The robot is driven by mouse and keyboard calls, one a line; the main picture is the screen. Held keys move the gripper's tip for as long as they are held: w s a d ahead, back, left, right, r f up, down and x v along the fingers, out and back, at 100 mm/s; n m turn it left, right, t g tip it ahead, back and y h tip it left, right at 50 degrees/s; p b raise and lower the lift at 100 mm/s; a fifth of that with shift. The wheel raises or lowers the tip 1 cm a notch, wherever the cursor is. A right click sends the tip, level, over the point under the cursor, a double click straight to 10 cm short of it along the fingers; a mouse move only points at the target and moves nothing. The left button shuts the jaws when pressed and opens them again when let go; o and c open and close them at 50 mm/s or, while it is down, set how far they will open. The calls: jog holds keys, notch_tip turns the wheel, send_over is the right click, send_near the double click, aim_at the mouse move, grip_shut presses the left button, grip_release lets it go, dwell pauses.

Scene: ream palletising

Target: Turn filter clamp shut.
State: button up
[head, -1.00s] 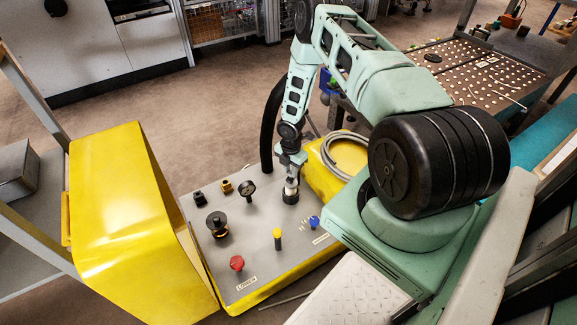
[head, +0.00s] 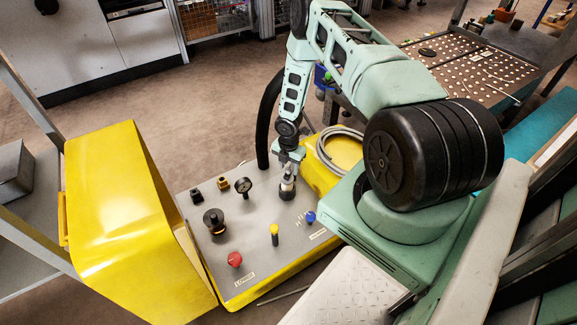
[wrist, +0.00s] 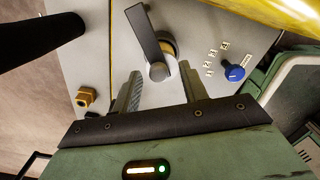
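The filter clamp appears to be a dark flat lever (wrist: 146,35) on a round dark-and-brass base, on the grey panel (wrist: 105,70). In the wrist view the lever points up and slightly left, with its lower end between my fingers. My gripper (wrist: 160,75) is open, one finger on each side with visible gaps. In the head view my gripper (head: 288,167) points down over the clamp (head: 287,190), partly hiding it; the lever's angle is unclear there.
The panel carries a blue knob (head: 310,217), a yellow-topped lever (head: 275,234), a red knob (head: 235,259), a black-and-yellow knob (head: 214,221), a gauge (head: 243,187) and a brass fitting (head: 222,184). A yellow cover (head: 120,220) stands left. A black hose (head: 266,120) rises behind; a coiled cable (head: 338,150) lies right.

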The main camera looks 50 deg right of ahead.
aim_at(289, 169)
notch_tip(289, 169, up, 17)
jog(key=p, duration=0.5)
jog(key=shift+r, duration=0.2)
dwell(0.4)
